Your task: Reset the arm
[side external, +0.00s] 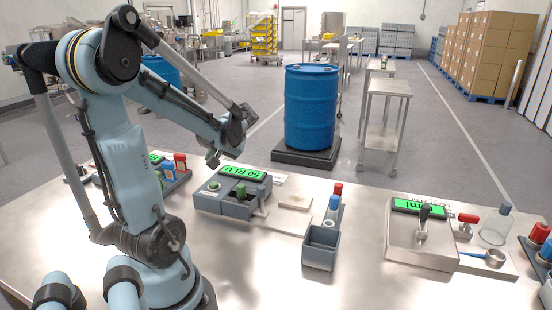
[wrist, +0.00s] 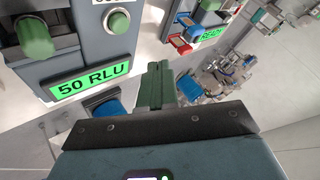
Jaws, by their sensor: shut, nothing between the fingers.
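My gripper (side external: 213,158) is raised above the back edge of the metal bench, left of the 50 RLU device and clear of it. In the wrist view the two green fingers (wrist: 157,84) are pressed together with nothing between them. The grey device (side external: 232,200) has a lit green 50 RLU display, a round green button and a green knob.
A grey bin (side external: 320,248) with red- and blue-capped items behind it stands mid-bench. A metal unit (side external: 420,245) with a black lever and a glass vessel (side external: 497,225) are at right. A blue drum (side external: 311,108) stands behind the bench. The bench's front middle is clear.

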